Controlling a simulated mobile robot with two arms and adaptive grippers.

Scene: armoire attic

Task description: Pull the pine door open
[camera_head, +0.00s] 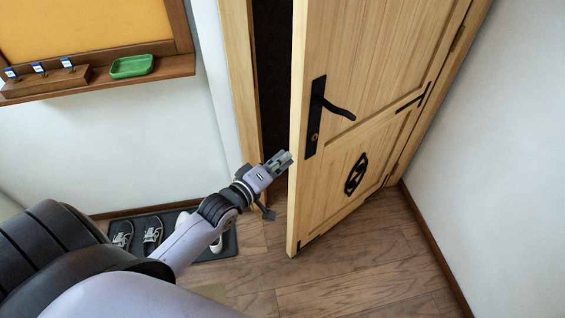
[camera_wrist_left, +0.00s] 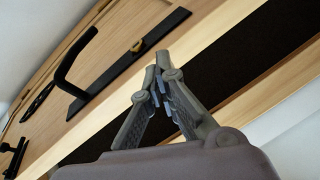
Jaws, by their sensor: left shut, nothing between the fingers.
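The pine door (camera_head: 380,95) stands ajar in its frame, hinged on the right, with a dark gap along its left edge. A black lever handle (camera_head: 335,108) on a black plate is on its face; the handle also shows at the upper left of the left wrist view (camera_wrist_left: 75,62). My left gripper (camera_head: 288,158) is shut and empty beside the door's free edge, below the handle's height in the picture. In the left wrist view its fingertips (camera_wrist_left: 152,80) meet in front of the door edge and dark gap. I cannot tell whether they touch the door. My right gripper is not in view.
A wooden shelf (camera_head: 180,68) with a green tray (camera_head: 131,66) is on the left wall. A dark mat (camera_head: 228,246) with several shoes lies on the floor below. Wooden floor (camera_head: 350,270) in front of the door is clear. A white wall (camera_head: 500,150) stands at right.

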